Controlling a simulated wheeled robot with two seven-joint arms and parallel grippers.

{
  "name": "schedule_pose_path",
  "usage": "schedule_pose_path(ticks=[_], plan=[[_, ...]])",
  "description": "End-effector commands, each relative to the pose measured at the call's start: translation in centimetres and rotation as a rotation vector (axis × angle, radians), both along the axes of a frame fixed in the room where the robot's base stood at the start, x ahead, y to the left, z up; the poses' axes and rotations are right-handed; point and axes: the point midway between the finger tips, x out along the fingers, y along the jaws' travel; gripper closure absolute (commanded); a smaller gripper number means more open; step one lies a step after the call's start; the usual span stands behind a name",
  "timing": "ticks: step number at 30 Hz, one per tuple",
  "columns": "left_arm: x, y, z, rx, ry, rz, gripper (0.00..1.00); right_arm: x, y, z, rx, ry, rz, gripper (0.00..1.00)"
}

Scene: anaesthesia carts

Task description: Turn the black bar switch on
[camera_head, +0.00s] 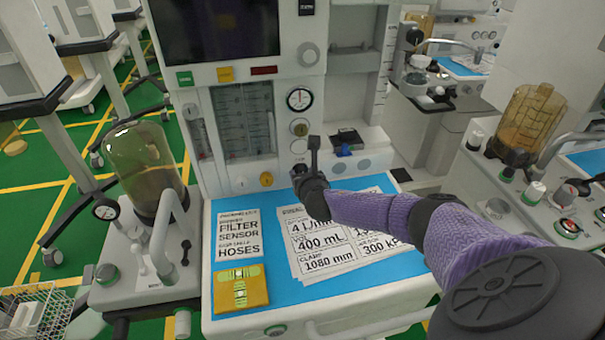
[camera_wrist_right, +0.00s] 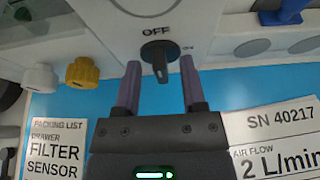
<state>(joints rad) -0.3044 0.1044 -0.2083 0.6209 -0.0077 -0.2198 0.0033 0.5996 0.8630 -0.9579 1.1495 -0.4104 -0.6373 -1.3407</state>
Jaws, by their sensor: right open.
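The black bar switch (camera_wrist_right: 157,57) is on the white front panel of the cart, with OFF printed above it and ON at its upper right. Its bar points mostly down in the right wrist view. My right gripper (camera_wrist_right: 160,66) is open, with one purple finger on each side of the switch; I cannot tell whether either finger touches it. In the head view my right gripper (camera_head: 313,165) is close to the panel's lower part and mostly hides the switch. My left gripper is not in view.
A yellow knob (camera_wrist_right: 83,72) and a white knob (camera_wrist_right: 40,78) lie left of the switch. Below is a blue worktop (camera_head: 225,295) with printed sheets (camera_head: 325,262) and a yellow pad (camera_head: 240,290). A glass canister (camera_head: 143,160) stands at the left.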

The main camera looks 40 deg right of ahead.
Motion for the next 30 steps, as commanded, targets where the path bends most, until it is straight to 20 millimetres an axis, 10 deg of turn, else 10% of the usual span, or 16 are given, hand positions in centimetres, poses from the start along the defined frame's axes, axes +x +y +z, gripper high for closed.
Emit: schedule_pose_path(ticks=[7,15,30], plan=[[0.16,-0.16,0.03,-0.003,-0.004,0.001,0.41,0.09,-0.06,0.07,0.001,0.0,0.0,0.49],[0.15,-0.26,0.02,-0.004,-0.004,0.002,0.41,0.07,-0.05,0.05,0.001,0.0,0.0,1.0],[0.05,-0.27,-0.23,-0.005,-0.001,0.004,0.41,-0.05,-0.17,-0.09,0.052,-0.026,0.0,1.0]])
